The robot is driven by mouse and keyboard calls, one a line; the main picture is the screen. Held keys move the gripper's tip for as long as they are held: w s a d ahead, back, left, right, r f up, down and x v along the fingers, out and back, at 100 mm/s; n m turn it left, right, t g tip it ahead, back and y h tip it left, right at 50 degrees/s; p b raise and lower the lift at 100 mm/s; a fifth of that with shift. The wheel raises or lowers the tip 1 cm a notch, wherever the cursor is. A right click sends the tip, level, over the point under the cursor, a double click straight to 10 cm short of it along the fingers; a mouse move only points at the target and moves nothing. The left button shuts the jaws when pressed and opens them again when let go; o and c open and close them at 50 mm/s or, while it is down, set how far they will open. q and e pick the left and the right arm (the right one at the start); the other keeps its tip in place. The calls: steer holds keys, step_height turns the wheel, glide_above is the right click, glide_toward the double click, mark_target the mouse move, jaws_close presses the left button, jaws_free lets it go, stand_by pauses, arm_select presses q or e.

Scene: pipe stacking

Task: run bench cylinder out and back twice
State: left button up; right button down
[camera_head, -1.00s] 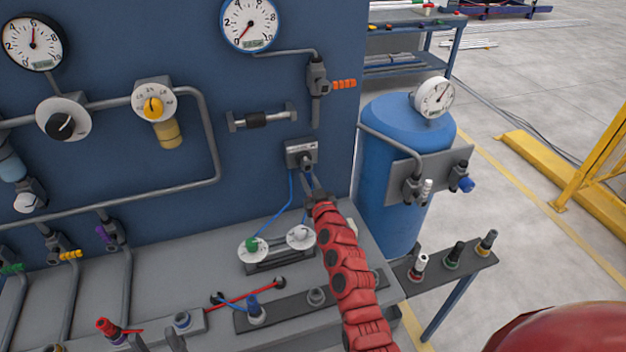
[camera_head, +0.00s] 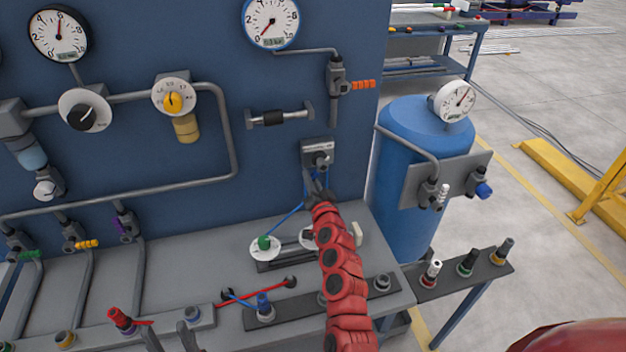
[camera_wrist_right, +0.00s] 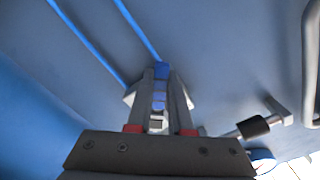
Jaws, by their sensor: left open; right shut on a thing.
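A grey valve block (camera_head: 318,150) is on the blue panel, with blue tubes running down from it. My right gripper (camera_head: 317,185) is at the valve's lower side. In the wrist view it (camera_wrist_right: 160,100) is shut on a small blue and silver part (camera_wrist_right: 160,88). A pale block (camera_head: 357,233) shows right of my arm. I cannot tell which part is the cylinder. My left gripper (camera_head: 170,340) is open and empty at the bottom edge.
A black-sleeved rod (camera_head: 278,117) is fixed to the panel; the wrist view shows it too (camera_wrist_right: 253,127). A blue tank (camera_head: 415,160) stands on the right. Several coloured fittings line the bench front and a side shelf (camera_head: 465,275).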

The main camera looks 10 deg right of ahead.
steer(key=shift+a, duration=0.1)
stand_by(0.5)
steer(key=c, duration=0.8)
jaws_free()
steer(key=shift+s+d+b, duration=0.15)
steer(key=shift+s+b, duration=0.95)
steer(key=shift+s, duration=3.3)
steer(key=shift+s+d+b, duration=0.15)
steer(key=shift+s+b, duration=0.9)
steer(key=shift+s, duration=3.3)
